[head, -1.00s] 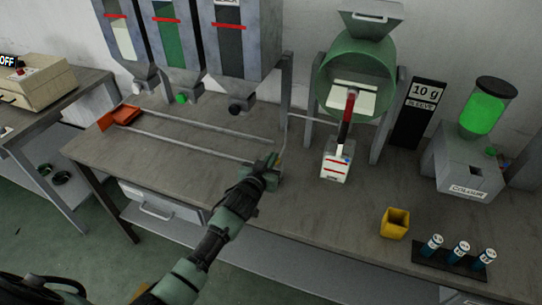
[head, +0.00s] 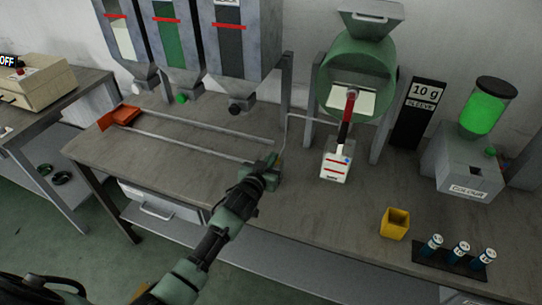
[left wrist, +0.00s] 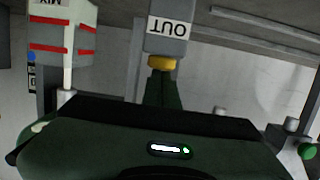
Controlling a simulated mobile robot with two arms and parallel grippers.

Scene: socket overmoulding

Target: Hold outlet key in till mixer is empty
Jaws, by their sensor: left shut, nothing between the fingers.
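The mixer's green drum (head: 350,62) stands at the back right of the bench in the head view. A pale panel and a red part show in its mouth; how much it holds I cannot tell. In the left wrist view the grey box marked OUT (left wrist: 168,45) appears upside down. Its yellow key (left wrist: 162,63) lies right at my left gripper's fingertips (left wrist: 160,76), which seem to touch it. The left gripper (head: 268,165) is shut and empty at the bench's middle in the head view. My right gripper is not in view.
A white box with red stripes (head: 335,163) stands below the drum. A yellow cup (head: 395,223) and several vials in a black rack (head: 448,256) are to the right. A colour dispenser (head: 468,165) stands behind them. Hoppers (head: 240,50) hang above rails at left.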

